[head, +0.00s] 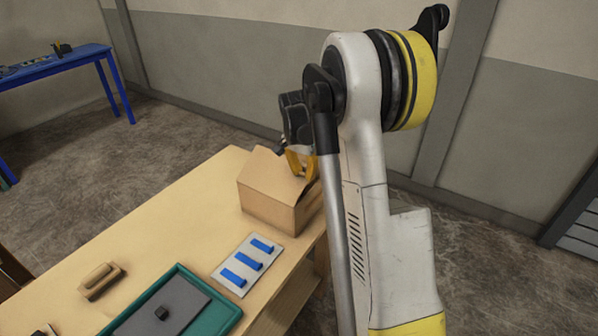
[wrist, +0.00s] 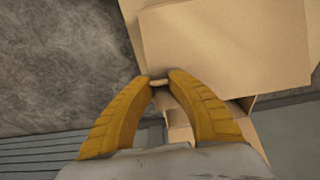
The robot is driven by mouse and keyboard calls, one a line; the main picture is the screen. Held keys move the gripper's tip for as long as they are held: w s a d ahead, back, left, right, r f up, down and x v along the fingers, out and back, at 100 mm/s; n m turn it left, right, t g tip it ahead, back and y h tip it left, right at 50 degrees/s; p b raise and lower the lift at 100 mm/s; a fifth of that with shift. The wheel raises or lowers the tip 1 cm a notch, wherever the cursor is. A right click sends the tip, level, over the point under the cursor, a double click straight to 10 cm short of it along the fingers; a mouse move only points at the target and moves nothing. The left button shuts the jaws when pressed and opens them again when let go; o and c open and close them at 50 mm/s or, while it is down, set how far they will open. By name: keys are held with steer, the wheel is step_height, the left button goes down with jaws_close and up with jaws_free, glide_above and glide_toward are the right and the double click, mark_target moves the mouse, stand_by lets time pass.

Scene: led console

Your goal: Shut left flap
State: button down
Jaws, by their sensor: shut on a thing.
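The cardboard box (head: 268,208) stands near the far right end of the wooden table. A broad flap (head: 268,170) slopes over its top on the left side in the head view. My gripper (head: 301,162) is at the top right of the box, partly hidden by my arm. In the wrist view my yellow fingers (wrist: 159,78) are close together with a small tan edge (wrist: 158,83) between their tips, which looks like part of a flap. A wide cardboard panel (wrist: 230,45) lies just beyond the fingertips. Which flap the edge belongs to is unclear.
On the wooden table (head: 160,235) a white plate with blue bars (head: 232,279) lies in front of the box. A teal tray (head: 226,317) with a dark panel and a wooden-handled item (head: 102,281) are nearer. A blue table (head: 60,66) stands far left.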

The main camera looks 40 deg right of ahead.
steer(key=shift+w+d+f+g+y+b, duration=0.2)
steer(key=shift+d+f+y, duration=0.2)
steer(key=shift+f+y, duration=0.2)
steer(key=shift+w+d+f+g+y+b, duration=0.1)
steer(key=shift+w+d+f+g+y, duration=0.1)
steer(key=shift+d+f+y, duration=0.35)
steer(key=shift+w+d+f+b, duration=0.1)
steer(key=shift+d+f+b, duration=0.2)
steer(key=shift+f, duration=0.5)
steer(key=shift+d+f+b, duration=0.15)
steer(key=shift+f+b, duration=0.2)
steer(key=shift+f, duration=0.45)
steer(key=shift+d, duration=0.1)
steer(key=c, duration=1.6)
jaws_free()
steer(key=o, duration=0.4)
steer(key=shift+w+d+f, duration=0.1)
steer(key=shift+d+f, duration=0.05)
steer(key=shift+d, duration=0.05)
steer(key=shift+a, duration=0.1)
steer(key=shift+a, duration=0.1)
step_height(320, 180, up, 12)
steer(key=shift+r, duration=0.1)
